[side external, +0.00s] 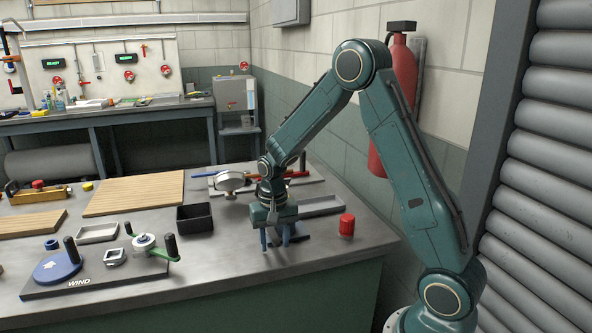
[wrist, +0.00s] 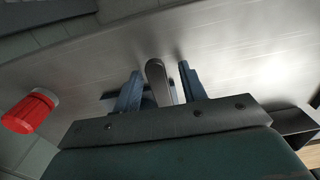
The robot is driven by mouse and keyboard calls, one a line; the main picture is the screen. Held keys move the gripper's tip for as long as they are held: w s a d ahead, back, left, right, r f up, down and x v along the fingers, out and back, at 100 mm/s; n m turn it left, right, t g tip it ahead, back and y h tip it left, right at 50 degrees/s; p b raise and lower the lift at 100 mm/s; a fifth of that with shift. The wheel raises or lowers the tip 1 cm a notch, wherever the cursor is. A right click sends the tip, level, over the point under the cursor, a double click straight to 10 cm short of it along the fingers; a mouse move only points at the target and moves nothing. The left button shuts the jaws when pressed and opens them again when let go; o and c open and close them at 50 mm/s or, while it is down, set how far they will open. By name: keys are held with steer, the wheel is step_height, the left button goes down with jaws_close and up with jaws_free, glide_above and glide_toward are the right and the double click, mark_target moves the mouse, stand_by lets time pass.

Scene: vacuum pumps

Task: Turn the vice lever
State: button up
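My gripper (side external: 275,243) points down over the right part of the grey bench, with two blue fingers. In the wrist view its fingers (wrist: 160,72) are spread apart. A dark grey bar with a rounded end, which looks like the vice lever (wrist: 156,76), lies between them. A narrow gap shows on its right side; contact on the left is unclear. In the side view a dark flat part, perhaps the vice's base (side external: 296,238), shows beside the fingers. The rest of the vice is hidden by my gripper and wrist.
The WIND crank board (side external: 100,282) lies front left. Bare bench lies between board and gripper.

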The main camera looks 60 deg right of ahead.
steer(key=shift+r, duration=0.5)
steer(key=shift+r, duration=0.35)
steer(key=shift+r, duration=0.2)
stand_by(0.4)
steer(key=shift+r, duration=2.95)
